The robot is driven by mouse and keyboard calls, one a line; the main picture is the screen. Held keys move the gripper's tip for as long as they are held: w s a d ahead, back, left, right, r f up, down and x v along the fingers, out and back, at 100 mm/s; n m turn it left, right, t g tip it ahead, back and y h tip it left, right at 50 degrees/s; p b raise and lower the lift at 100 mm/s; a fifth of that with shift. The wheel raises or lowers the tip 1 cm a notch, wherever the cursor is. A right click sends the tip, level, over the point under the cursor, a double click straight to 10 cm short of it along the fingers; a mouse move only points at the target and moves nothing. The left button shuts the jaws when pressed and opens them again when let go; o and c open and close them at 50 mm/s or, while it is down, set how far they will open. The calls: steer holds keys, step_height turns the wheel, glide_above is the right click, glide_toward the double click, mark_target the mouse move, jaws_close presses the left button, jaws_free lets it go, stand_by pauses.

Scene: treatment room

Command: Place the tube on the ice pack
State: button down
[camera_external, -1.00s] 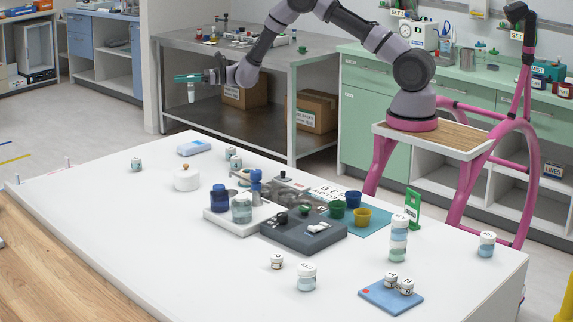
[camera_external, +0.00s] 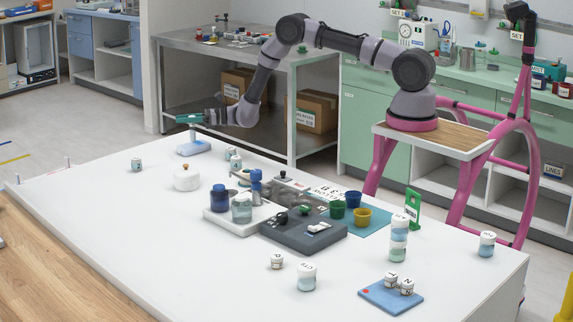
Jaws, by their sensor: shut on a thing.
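My gripper (camera_external: 189,118), with teal fingers, is shut on the tube (camera_external: 186,134), a small pale, clear tube that hangs upright below the fingers. The ice pack (camera_external: 201,148) is a light blue, flat pad lying on the white table near its far edge. The tube is directly over the left part of the ice pack, with its lower end at or very near the top of the pack. I cannot tell whether they touch.
A white lidded pot (camera_external: 187,180) and small labelled jars (camera_external: 136,165) stand on the table near the ice pack. A white tray with bottles (camera_external: 220,199) and a dark grey block (camera_external: 300,236) are further right.

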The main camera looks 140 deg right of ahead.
steer(key=shift+f, duration=0.3)
steer(key=c, duration=0.6)
jaws_free()
steer(key=shift+f, duration=0.15)
steer(key=v, duration=1.2)
